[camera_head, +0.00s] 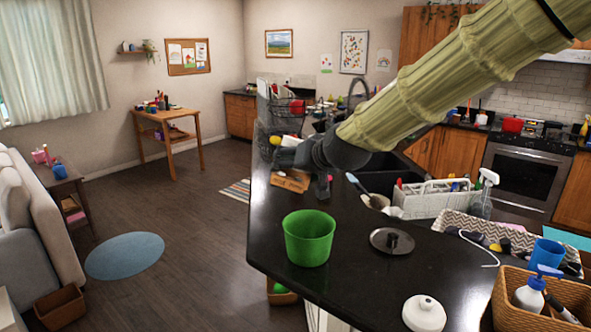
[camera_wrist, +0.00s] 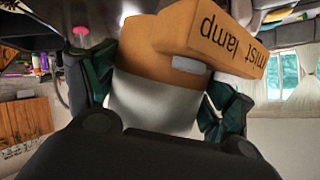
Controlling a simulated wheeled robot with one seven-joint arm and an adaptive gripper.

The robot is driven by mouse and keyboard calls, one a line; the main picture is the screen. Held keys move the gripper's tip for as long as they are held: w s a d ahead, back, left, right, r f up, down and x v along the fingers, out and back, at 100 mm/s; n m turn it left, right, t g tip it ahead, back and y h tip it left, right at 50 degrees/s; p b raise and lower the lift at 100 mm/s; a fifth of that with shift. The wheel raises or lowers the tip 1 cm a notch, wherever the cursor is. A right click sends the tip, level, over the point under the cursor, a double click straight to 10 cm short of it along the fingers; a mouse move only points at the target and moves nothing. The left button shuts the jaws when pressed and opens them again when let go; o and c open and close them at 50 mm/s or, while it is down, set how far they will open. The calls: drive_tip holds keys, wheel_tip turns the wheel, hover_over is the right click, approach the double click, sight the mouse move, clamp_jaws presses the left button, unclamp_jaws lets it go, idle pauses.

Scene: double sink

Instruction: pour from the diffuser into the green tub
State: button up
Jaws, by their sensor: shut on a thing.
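The green tub (camera_head: 309,240) stands upright on the black counter near its left edge, its open top showing. My gripper (camera_head: 318,172) is above the counter behind the tub, apart from it. In the wrist view my gripper (camera_wrist: 163,88) is shut on the diffuser (camera_wrist: 145,98), with a dark finger on each side. The diffuser has a white body and an orange-brown top part marked "mist lamp", with the lettering upside down in that view. In the head view I cannot tell the diffuser clearly from the brown shape by the gripper. Its opening is not clearly seen.
A round dark lid (camera_head: 392,240) lies right of the tub, and a white lidded jar (camera_head: 424,313) stands in front. A white caddy (camera_head: 437,199) and a wicker basket (camera_head: 560,297) with bottles are at the right. The sink lies behind. Counter around the tub is mostly bare.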

drive_tip(key=shift+w+d+r+n, duration=0.1)
drive_tip(key=shift+r+n, duration=0.2)
drive_tip(key=shift+r, duration=0.05)
drive_tip(key=shift+r+n+t+h+b, duration=0.5)
drive_tip(key=shift+t+h, duration=0.1)
drive_tip(key=shift+t, duration=0.1)
drive_tip(key=shift+r+n+t+b, duration=0.3)
drive_tip(key=shift+r+n+b, duration=0.05)
drive_tip(key=shift+r+n, duration=0.15)
drive_tip(key=shift+r+h, duration=0.15)
drive_tip(key=shift+h, duration=0.15)
